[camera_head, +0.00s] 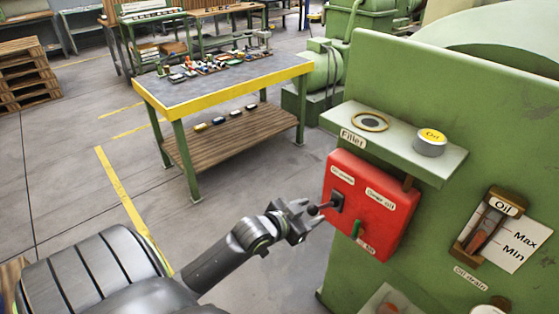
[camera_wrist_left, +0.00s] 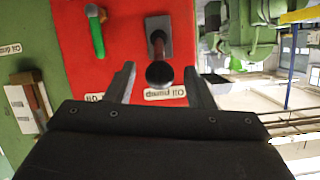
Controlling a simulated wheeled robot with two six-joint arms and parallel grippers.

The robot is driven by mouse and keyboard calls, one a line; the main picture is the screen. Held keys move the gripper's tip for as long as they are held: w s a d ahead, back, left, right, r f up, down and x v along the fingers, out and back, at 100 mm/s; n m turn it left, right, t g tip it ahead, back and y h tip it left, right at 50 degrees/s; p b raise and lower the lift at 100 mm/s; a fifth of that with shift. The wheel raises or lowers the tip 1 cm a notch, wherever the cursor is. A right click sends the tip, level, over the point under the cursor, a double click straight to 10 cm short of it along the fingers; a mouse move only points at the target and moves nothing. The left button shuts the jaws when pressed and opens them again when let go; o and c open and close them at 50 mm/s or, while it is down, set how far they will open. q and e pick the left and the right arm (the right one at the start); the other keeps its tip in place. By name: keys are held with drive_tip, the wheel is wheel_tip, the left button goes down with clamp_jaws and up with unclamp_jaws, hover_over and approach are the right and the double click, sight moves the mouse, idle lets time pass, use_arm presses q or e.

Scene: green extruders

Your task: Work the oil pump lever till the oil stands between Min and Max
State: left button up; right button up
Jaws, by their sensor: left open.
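The red oil pump box (camera_head: 372,205) is mounted on the green machine. Its oil pump lever (camera_head: 325,206) sticks out of a dark plate on the box's left part, with a dark round knob. My left gripper (camera_head: 311,211) is open at the lever's end. In the left wrist view the lever knob (camera_wrist_left: 160,75) lies between the spread fingers of my left gripper (camera_wrist_left: 158,70), with gaps on both sides. The oil gauge (camera_head: 487,226) is at the right, beside a white Max and Min sheet (camera_head: 517,243). The oil level in it is too small to tell. My right gripper is not in view.
A green lever (camera_head: 356,229) sits on the same box, close to the pump lever; it also shows in the left wrist view (camera_wrist_left: 95,30). A shelf (camera_head: 385,140) with a filler ring and an oil cap (camera_head: 430,143) juts out above. A workbench (camera_head: 225,80) stands behind; floor between is clear.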

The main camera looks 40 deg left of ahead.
use_arm(q)
drive_tip(key=v, duration=1.2)
drive_tip(key=t+h, duration=0.2)
drive_tip(key=t, duration=0.2)
approach(318, 207)
drive_tip(key=shift+m, duration=0.3)
drive_tip(key=w+b, duration=0.3)
drive_tip(key=w+d+b, duration=0.1)
drive_tip(key=w+b, duration=0.2)
drive_tip(key=b, duration=0.1)
drive_tip(key=w+b, duration=0.3)
drive_tip(key=w, duration=0.1)
drive_tip(key=shift+d+f+b, duration=0.25)
drive_tip(key=shift+b, duration=0.1)
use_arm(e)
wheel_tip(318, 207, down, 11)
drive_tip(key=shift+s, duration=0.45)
use_arm(q)
drive_tip(key=shift+s, duration=0.1)
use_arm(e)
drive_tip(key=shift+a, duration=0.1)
use_arm(q)
clamp_jaws()
